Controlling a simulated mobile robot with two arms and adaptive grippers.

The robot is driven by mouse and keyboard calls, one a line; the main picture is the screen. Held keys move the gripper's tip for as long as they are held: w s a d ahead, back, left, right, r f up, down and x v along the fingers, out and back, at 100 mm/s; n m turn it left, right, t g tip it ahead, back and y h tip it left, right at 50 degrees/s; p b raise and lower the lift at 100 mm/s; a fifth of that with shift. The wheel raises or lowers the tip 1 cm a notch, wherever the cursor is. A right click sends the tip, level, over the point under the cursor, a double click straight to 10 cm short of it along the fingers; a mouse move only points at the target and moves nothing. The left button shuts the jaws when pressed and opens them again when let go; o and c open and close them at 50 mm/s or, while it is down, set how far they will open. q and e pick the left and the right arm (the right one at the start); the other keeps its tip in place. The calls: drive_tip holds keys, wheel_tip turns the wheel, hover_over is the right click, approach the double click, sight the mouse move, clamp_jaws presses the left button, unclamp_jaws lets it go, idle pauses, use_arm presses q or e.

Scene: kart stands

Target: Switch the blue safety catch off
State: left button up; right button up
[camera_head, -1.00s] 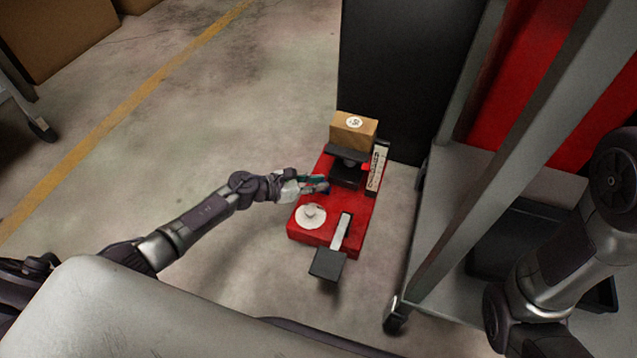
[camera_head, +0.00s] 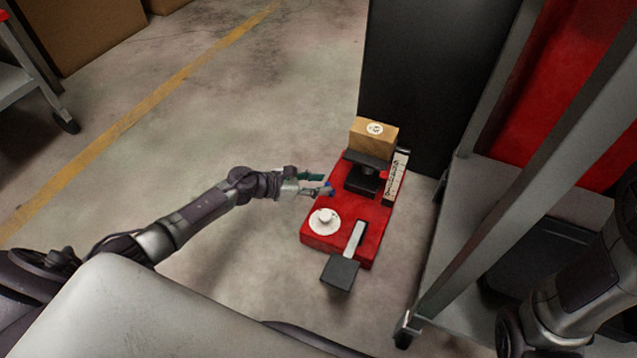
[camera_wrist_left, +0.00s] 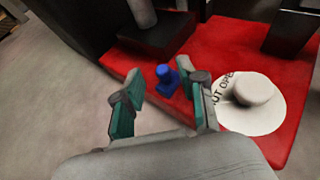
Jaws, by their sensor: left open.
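The blue safety catch (camera_wrist_left: 168,80) stands on the red base (camera_wrist_left: 225,60) of the kart stand, near its edge. In the head view the blue catch (camera_head: 327,190) shows small at the left side of the red base (camera_head: 345,228), just beyond my left gripper's fingertips. My left gripper (camera_head: 318,184) reaches in from the left. In the left wrist view the left gripper (camera_wrist_left: 170,90) is open, with its teal-lined fingers to either side of the catch. I cannot tell if the fingers touch it. My right gripper is not in view; only part of my right arm shows.
A white round disc with a knob (camera_head: 325,221) sits on the base near the catch. A black pedal (camera_head: 340,273) juts from the front. A cardboard box (camera_head: 373,135) stands at the back. A grey metal frame (camera_head: 480,190) rises at the right. Open floor lies left.

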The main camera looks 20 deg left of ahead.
use_arm(q)
drive_tip(key=v, duration=1.2)
